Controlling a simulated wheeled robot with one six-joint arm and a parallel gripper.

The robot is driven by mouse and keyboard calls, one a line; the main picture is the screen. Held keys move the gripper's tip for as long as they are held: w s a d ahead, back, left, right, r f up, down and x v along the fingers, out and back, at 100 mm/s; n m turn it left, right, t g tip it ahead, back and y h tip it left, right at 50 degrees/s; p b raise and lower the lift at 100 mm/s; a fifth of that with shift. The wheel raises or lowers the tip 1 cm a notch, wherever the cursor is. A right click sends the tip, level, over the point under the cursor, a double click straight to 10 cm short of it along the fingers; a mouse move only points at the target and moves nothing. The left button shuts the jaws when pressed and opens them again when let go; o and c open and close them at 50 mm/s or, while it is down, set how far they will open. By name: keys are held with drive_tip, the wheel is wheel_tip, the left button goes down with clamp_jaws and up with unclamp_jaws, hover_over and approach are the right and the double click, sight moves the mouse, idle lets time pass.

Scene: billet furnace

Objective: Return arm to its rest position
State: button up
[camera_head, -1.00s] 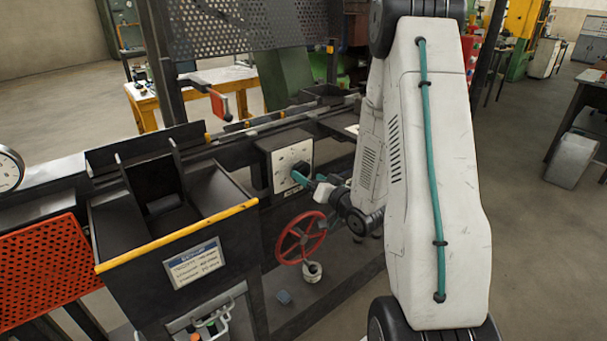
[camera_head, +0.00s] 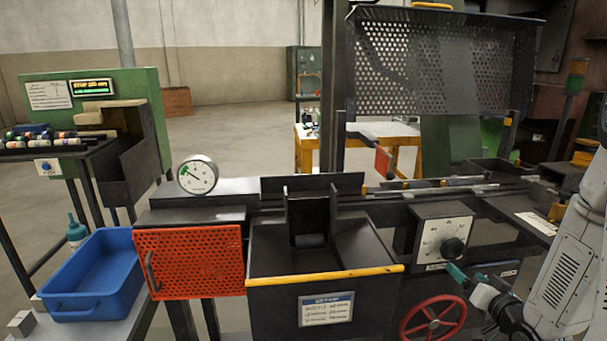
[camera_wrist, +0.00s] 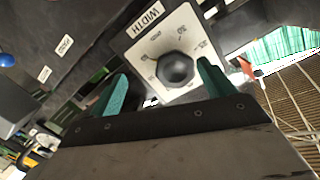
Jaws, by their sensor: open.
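My gripper (camera_head: 466,278) is at the lower right of the head view, in front of the machine's dial panel (camera_head: 430,232). Its teal fingers are apart and nothing shows between them. In the wrist view my gripper (camera_wrist: 160,95) points at the black knob (camera_wrist: 175,68) on the pale plate labelled WIDTH, with a finger to each side of the view. The knob also shows in the head view (camera_head: 453,248), just above the fingers. I cannot tell whether a finger touches it. Part of my white arm is cut off by the right edge.
A red handwheel (camera_head: 433,318) sits just below my gripper. A black bin (camera_head: 270,310) with a yellow edge and an orange perforated guard (camera_head: 160,265) stand to the left. A round gauge (camera_head: 197,175) and a blue tray (camera_head: 125,285) are further left. A raised mesh screen (camera_head: 400,65) is behind.

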drive_tip(key=s+d+f+g+h, duration=0.2)
drive_tip(key=s+d+f+g, duration=0.15)
drive_tip(key=f+g, duration=0.35)
drive_tip(key=s+a+r+g, duration=0.1)
drive_tip(key=s+a+g, duration=0.1)
drive_tip(key=s+g, duration=0.25)
drive_tip(key=s+a+r+n+g+y, duration=0.1)
drive_tip(key=s+a+r+n+g, duration=0.1)
drive_tip(key=s+a+r, duration=0.7)
drive_tip(key=s+a+r+n+g, duration=0.1)
drive_tip(key=s+a+r+n, duration=0.1)
drive_tip(key=s+a+r, duration=0.8)
wheel_tip(320, 180, up, 6)
drive_tip(key=shift+a+r+n+g+y, duration=0.3)
drive_tip(key=shift+a+g+y, duration=0.1)
drive_tip(key=shift+a, duration=0.85)
idle(3.4)
